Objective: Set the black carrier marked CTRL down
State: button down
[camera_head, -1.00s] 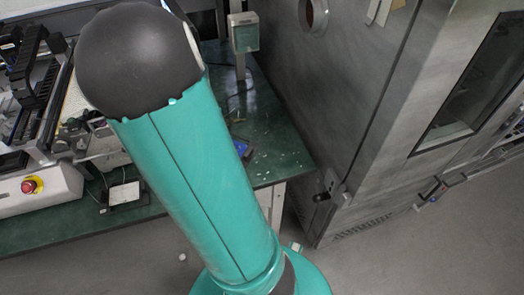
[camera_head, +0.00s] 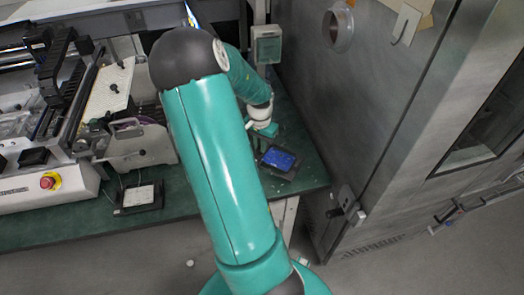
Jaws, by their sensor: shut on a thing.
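A black carrier (camera_head: 267,167) with a bright blue face is at the right end of the green bench (camera_head: 310,175). Any marking on it is too small to read. My gripper (camera_head: 260,146) is at the carrier's left edge and shut on it; the fingertips are small and partly hidden. I cannot tell whether the carrier touches the bench top or is just above it.
A second black holder with a pale card (camera_head: 138,197) lies on the bench to the left. A machine with a red button (camera_head: 48,182) fills the left. A large grey cabinet (camera_head: 350,100) stands close on the right. The bench's front right corner is bare.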

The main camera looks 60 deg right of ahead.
jog(key=shift+s+d+f, duration=0.1)
jog(key=shift+d+f, duration=0.05)
jog(key=shift+f, duration=0.8)
jog(key=shift+s+d+f, duration=0.1)
jog(key=shift+d+f, duration=0.05)
jog(key=shift+f, duration=0.8)
jog(key=shift+f, duration=0.2)
jog(key=c, duration=1.5)
grip_release()
jog(key=shift+o, duration=0.2)
jog(key=shift+r, duration=0.1)
